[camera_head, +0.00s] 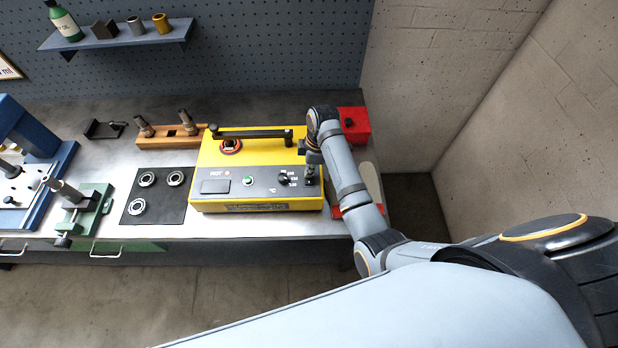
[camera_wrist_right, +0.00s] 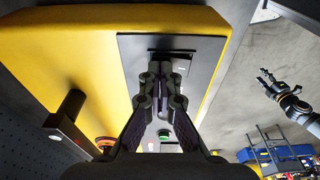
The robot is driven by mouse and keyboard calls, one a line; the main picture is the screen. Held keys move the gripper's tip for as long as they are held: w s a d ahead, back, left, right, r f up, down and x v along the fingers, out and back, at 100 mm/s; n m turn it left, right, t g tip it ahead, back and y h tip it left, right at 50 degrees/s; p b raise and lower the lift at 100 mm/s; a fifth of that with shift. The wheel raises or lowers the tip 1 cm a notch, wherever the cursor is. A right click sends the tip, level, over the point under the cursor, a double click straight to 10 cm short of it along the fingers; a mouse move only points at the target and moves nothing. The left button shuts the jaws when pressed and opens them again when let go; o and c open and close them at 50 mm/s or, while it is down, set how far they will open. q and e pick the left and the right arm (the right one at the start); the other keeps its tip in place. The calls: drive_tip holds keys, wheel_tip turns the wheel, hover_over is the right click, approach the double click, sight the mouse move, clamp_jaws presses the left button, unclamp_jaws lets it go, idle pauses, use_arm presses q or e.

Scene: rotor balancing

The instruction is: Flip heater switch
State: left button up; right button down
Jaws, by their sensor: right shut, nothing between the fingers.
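The yellow heater (camera_head: 262,146) stands on the bench with a dark sloped front panel. The panel carries a HOT lamp, a small display (camera_head: 215,186), a green button (camera_head: 248,181) and a black knob (camera_head: 283,179). My right gripper (camera_head: 311,182) is shut and empty, pointing down at the panel's right end. In the right wrist view its fingertips (camera_wrist_right: 161,78) are together over the panel, close to a dark recessed slot (camera_wrist_right: 173,56) that looks like the switch. The fingers partly cover it; I cannot tell contact or switch position. My left gripper (camera_wrist_right: 268,84) appears open, away from the heater.
A black handle bar (camera_head: 250,133) runs along the heater's top. A red box (camera_head: 354,124) stands behind my right wrist. A dark mat (camera_head: 160,209) with bearing rings and a wooden holder (camera_head: 172,141) lie to the left. Floor is free in front of the bench.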

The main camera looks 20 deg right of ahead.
drive_tip(key=shift+r+p, duration=0.9)
drive_tip(key=shift+r, duration=2.65)
